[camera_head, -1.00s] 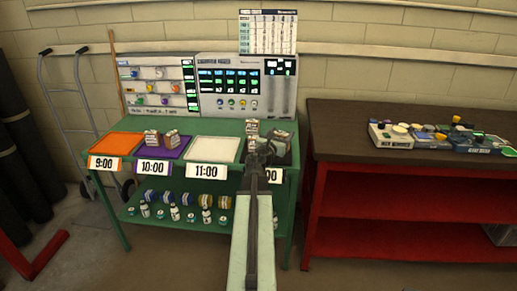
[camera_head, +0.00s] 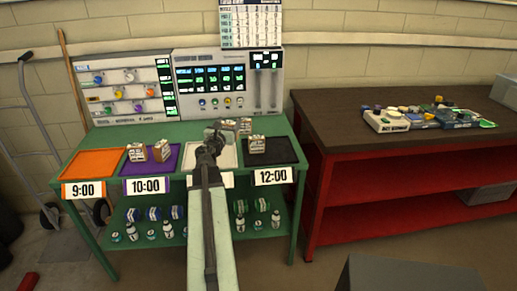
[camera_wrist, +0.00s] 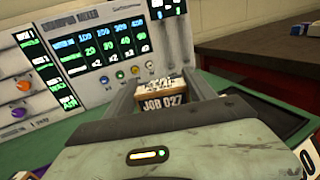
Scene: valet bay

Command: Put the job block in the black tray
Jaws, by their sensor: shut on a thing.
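My gripper (camera_head: 212,135) is over the white 11:00 tray (camera_head: 190,157), left of the black tray. In the wrist view its jaws are shut on a brown and white block marked JOB 027 (camera_wrist: 163,103). The black tray (camera_head: 286,151) lies at the right end of the green table above the 12:00 label, with a dark-sided block (camera_head: 258,145) in it. Two small blocks show close together just beyond my gripper in the head view; which one is held is hard to tell there. The black tray also shows at the right in the wrist view (camera_wrist: 275,118).
An orange tray (camera_head: 90,164) and a purple tray (camera_head: 170,166) with two blocks lie to the left. Panels with screens (camera_head: 215,85) stand at the back. A red bench (camera_head: 410,170) with a dark top holds several small items at the right.

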